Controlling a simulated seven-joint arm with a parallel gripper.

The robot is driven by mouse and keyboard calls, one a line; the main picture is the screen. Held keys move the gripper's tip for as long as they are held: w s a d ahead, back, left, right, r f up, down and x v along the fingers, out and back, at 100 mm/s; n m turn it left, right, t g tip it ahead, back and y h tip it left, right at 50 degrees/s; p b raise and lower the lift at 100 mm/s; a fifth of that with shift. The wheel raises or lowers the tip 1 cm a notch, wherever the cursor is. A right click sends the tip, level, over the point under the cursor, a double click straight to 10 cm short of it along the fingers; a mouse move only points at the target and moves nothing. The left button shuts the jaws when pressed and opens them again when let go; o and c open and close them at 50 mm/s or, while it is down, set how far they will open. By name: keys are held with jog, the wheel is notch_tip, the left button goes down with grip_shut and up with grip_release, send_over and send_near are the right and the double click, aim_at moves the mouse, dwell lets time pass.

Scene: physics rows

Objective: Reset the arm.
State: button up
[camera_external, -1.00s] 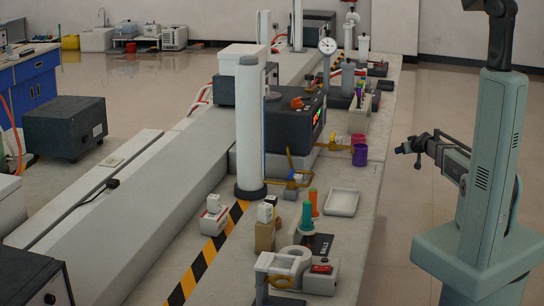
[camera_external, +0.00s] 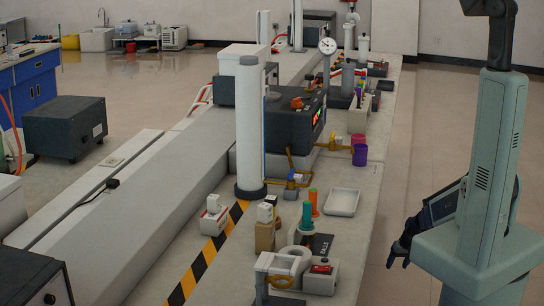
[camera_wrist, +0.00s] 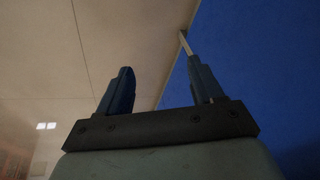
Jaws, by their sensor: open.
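My gripper (camera_external: 397,254) hangs low beside my base in the external view, at the right. It points downward and is partly hidden by my own body. It is away from the bench, over the floor. In the wrist view my gripper (camera_wrist: 158,80) shows two dark fingers standing well apart. Nothing is between them.
The long bench (camera_external: 345,230) stands to the left of my arm. It carries a white tray (camera_external: 342,202), a purple cup (camera_external: 360,154), green and orange bottles, and a white column (camera_external: 250,125). The floor (camera_external: 425,130) between bench and arm is clear.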

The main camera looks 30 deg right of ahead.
jog(key=s+a+n+g, duration=0.2)
jog(key=s+a+g, duration=0.3)
jog(key=s, duration=0.9)
jog(key=s+a+n+g, duration=0.2)
jog(key=s+a+g, duration=0.2)
jog(key=s+a, duration=0.5)
jog(key=s, duration=0.5)
jog(key=shift+f+g, duration=0.35)
jog(key=shift+g, duration=0.05)
jog(key=shift+a, duration=0.1)
